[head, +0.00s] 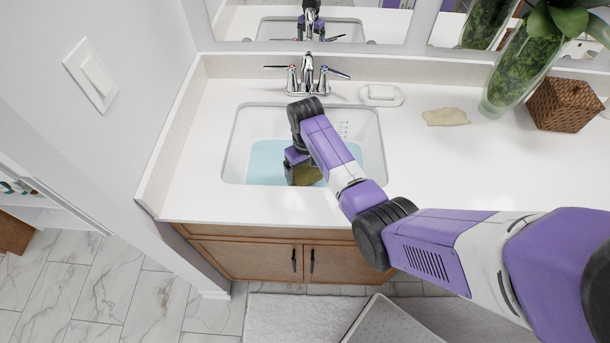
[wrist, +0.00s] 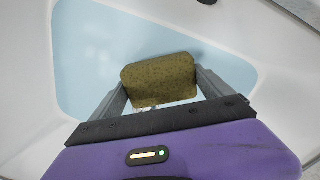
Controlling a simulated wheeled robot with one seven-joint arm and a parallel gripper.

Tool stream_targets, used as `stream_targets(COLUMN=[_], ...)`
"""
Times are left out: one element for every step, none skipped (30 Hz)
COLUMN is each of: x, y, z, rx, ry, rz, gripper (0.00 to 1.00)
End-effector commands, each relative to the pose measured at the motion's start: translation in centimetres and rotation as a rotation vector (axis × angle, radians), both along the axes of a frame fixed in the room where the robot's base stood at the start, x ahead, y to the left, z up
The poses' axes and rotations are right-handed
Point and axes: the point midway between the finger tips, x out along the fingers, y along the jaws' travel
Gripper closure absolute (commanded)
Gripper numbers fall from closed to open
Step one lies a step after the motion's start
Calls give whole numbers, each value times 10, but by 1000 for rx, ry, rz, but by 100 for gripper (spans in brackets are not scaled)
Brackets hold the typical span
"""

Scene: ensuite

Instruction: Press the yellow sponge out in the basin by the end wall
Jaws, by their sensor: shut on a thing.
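The yellow sponge (wrist: 160,80) looks dull olive-yellow and sits between the two fingers of my gripper (wrist: 160,92) in the wrist view. My gripper is shut on it. In the head view the sponge (head: 308,175) shows partly below my gripper (head: 300,172), inside the basin (head: 238,135) by the end wall. Pale blue water (head: 262,165) covers the basin's floor. I cannot tell whether the sponge touches the water. Its underside is hidden.
A chrome tap (head: 307,75) stands behind the basin. A soap dish (head: 381,95), a beige cloth-like piece (head: 445,117), a glass vase (head: 515,70) and a woven box (head: 565,104) are on the counter to the right. The end wall (head: 150,60) is close on the left.

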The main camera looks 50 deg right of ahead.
Motion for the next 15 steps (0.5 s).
stream_targets(x=[1, 1, 1, 1, 1, 1, 2, 2, 2, 2, 2, 2, 2, 2, 3], y=[0, 0, 0, 0, -1, -1, -1, -1, -1, -1, -1, -1, -1, -1, -1], z=[12, 16, 20, 24, 27, 30, 32, 35, 39, 42, 46, 50, 53, 56, 59], rx=[0, -1, -1, -1, -1, -1, -3, -3, -3, -3, -3, -3, -3, -3, -3], ry=[-1, -2, -2, -3, -3, -4, -4, -5, -5, -5, -5, -6, -6, -5, -6], rz=[0, 0, 0, 0, 0, 0, 0, 1, 1, 1, 1, 1, 1, 1, 1], gripper=[42, 42, 42, 42, 42, 42, 42, 42, 42, 42, 42, 42, 42, 42, 42])
